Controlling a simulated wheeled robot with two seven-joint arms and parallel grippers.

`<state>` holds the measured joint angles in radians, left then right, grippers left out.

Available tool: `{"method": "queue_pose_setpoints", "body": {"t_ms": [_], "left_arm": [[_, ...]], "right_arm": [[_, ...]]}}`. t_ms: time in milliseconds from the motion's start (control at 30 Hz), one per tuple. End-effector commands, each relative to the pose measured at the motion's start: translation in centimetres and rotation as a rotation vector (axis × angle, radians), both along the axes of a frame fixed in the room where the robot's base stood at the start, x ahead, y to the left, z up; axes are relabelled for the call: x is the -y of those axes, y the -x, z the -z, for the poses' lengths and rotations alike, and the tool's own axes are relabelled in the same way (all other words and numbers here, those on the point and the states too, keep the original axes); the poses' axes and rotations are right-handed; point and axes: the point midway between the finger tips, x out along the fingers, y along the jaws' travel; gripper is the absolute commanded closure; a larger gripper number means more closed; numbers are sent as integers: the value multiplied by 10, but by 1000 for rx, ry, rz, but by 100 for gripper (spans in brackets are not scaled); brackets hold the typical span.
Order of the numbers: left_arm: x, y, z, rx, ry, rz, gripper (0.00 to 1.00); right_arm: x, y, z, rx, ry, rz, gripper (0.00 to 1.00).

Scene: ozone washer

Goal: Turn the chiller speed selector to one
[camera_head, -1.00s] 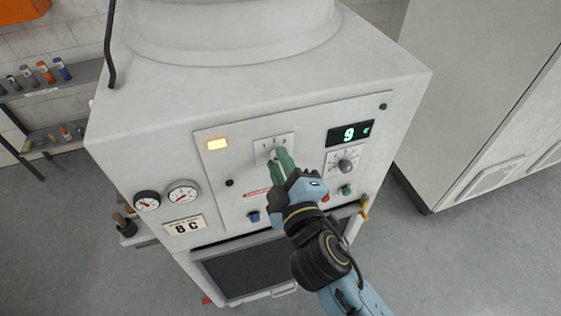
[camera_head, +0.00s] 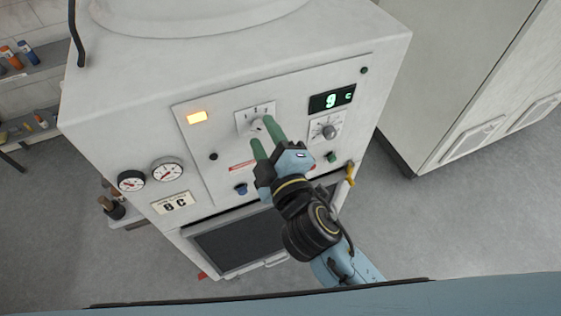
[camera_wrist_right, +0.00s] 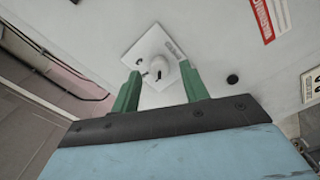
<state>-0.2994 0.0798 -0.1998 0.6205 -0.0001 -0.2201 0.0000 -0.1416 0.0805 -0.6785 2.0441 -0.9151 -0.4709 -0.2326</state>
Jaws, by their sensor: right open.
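The chiller speed selector is a white knob on a pale square plate (camera_head: 245,121) with number marks along its top, on the machine's front panel. In the right wrist view the knob (camera_wrist_right: 159,67) has a dark mark on it; which number it points to is not clear. My right gripper (camera_head: 262,131) is open at the selector, its green fingers spread. In the right wrist view the fingertips (camera_wrist_right: 160,72) are on either side of the knob, and I see no clear contact. My left gripper is not in view.
A green display (camera_head: 332,101) reading 9 and another dial (camera_head: 328,132) are right of the selector. A lit yellow lamp (camera_head: 197,117) and two gauges (camera_head: 167,170) are to the left. A blue button (camera_head: 241,189) is below. A pale cabinet (camera_head: 470,80) stands at the right.

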Motion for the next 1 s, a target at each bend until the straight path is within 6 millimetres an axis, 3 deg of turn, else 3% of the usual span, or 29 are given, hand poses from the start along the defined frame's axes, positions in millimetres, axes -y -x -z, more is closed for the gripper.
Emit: {"method": "queue_pose_setpoints", "body": {"t_ms": [500,700,1000], "left_arm": [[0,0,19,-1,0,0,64],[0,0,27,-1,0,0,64],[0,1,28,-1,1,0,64]], "right_arm": [[30,92,3,-5,0,0,55],[36,112,2,-2,1,-1,55],[38,117,0,-1,1,0,55]]}}
